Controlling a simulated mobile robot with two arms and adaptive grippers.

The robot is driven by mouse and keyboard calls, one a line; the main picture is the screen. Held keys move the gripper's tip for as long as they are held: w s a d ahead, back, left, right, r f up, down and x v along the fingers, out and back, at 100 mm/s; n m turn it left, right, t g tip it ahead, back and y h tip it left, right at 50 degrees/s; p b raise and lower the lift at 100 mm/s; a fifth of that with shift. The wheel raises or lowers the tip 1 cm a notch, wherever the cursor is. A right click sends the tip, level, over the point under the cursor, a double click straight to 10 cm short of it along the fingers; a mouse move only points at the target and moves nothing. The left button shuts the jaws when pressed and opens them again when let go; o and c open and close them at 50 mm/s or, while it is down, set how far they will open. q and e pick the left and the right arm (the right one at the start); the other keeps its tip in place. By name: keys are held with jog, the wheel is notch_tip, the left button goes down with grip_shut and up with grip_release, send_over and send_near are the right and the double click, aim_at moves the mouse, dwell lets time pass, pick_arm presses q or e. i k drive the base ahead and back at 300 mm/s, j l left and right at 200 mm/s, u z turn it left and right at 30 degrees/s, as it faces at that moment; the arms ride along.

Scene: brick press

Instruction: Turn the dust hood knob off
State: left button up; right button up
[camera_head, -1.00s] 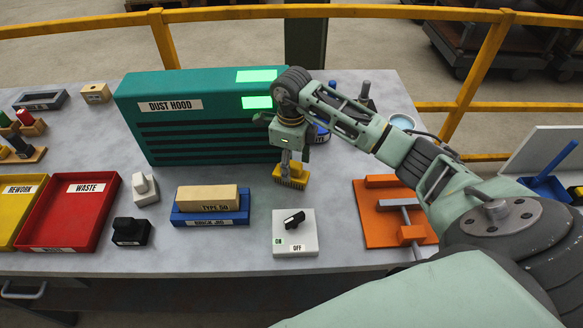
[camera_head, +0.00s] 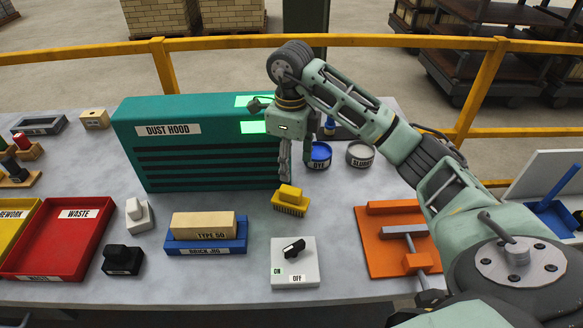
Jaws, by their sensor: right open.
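The dust hood knob (camera_head: 294,246) is a black knob on a white box (camera_head: 311,262) near the table's front, with ON at its left and OFF below. Its bar lies slanted, lower left to upper right; I cannot tell which label it marks. The green dust hood (camera_head: 200,165) stands behind with two bright green lit panels. My right gripper (camera_head: 284,178) is open and empty, pointing down in front of the hood's right end, behind and above a yellow brush (camera_head: 290,201) and apart from it. My left gripper is out of view.
A brick on a blue jig (camera_head: 210,248) and a black-handled block (camera_head: 123,262) lie left of the box. An orange board (camera_head: 385,245) lies right. Dye (camera_head: 319,155) and slurry (camera_head: 360,154) pots stand behind. The tabletop between brush and box is clear.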

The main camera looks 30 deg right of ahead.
aim_at(293, 250)
jog(key=z, duration=1.05)
